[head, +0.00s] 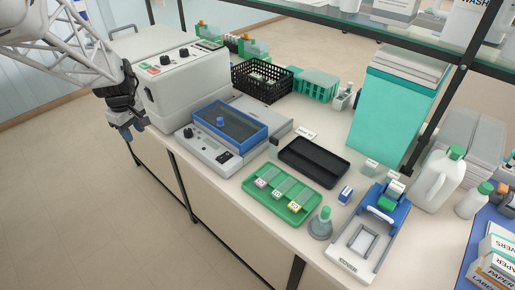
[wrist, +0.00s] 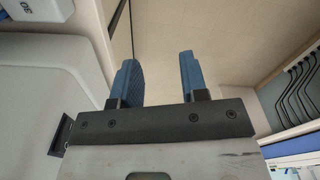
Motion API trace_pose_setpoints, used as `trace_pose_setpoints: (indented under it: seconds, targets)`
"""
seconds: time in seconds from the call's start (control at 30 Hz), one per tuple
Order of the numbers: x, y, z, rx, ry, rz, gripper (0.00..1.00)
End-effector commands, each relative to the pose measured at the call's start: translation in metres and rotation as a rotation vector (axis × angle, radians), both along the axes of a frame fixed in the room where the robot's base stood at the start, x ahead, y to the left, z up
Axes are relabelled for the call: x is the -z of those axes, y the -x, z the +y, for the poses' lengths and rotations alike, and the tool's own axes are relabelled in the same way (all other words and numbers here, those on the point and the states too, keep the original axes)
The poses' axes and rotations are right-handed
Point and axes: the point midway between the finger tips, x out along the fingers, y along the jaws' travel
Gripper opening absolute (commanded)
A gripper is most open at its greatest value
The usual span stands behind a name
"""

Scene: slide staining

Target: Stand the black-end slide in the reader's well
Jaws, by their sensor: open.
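My gripper (head: 126,130) is at the left in the head view, beside the large white instrument and beyond the bench's left end. In the wrist view its two blue fingers (wrist: 158,75) are apart with nothing between them. A green tray (head: 310,216) on the bench holds several slides; pink and yellow coloured ends (head: 294,206) show at its front edge. I cannot make out a black end on any of them. A small dark upright piece (head: 274,142) stands by the blue-lidded unit; I cannot tell what it is.
The white instrument (head: 188,88) stands close to my gripper. A blue-framed unit (head: 250,138), an empty black tray (head: 315,162), a blue-and-white device (head: 345,262) and a teal box (head: 389,115) crowd the bench. A glass shelf (head: 420,42) overhangs the back. The floor in front is clear.

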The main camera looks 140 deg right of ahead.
Motion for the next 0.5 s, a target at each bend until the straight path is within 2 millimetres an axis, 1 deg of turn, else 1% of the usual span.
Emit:
trace_pose_setpoints:
  seconds: [0.03, 0.1, 0.27, 0.5]
  targets:
    - [-0.001, 0.015, 0.007, 0.015, -0.002, 0.001, 0.40]
    - [-0.002, 0.032, 0.016, 0.027, -0.003, 0.001, 0.40]
    - [-0.004, 0.070, 0.039, 0.058, -0.009, 0.001, 0.40]
    - [-0.007, 0.125, 0.078, 0.102, -0.016, 0.002, 0.40]
